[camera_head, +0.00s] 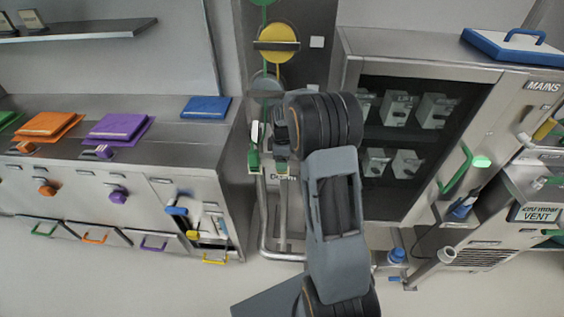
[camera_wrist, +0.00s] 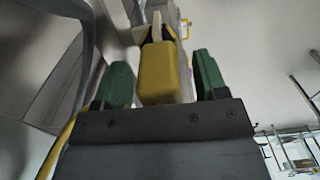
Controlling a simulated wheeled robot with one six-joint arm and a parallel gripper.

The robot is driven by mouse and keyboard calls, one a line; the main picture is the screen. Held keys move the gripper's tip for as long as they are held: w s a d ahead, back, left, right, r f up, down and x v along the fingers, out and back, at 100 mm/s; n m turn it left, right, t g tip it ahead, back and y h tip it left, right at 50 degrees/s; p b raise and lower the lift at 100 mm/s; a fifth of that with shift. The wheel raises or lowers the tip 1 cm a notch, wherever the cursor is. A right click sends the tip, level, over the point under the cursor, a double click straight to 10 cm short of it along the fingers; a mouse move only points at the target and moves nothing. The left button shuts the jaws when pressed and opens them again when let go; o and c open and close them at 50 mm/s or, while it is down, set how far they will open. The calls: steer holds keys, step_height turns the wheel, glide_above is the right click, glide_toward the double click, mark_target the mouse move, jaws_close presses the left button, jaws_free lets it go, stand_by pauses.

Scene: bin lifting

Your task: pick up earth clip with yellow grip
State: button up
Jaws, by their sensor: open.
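The earth clip's yellow grip (camera_wrist: 158,75) shows in the wrist view as a yellow block with a pale, narrow part beyond it. My gripper (camera_wrist: 163,82) is open, with one green fingertip on each side of the yellow grip. A gap shows on both sides; I cannot tell how deep the grip sits between the fingers. In the head view my gripper (camera_head: 268,160) points down in front of the narrow panel between the left bench and the right cabinet. The clip cannot be made out there, behind my arm and fingers.
A metal rail (camera_head: 264,225) runs low beside my arm. The left bench (camera_head: 60,155) carries orange, purple and blue lids (camera_head: 206,107). A dark-fronted cabinet (camera_head: 350,47) with a green handle (camera_head: 462,165) stands close on the right. The floor at lower left is clear.

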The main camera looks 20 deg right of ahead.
steer(key=shift+f, duration=0.3)
steer(key=c, duration=1.2)
steer(key=shift+o, duration=0.2)
steer(key=shift+r, duration=0.15)
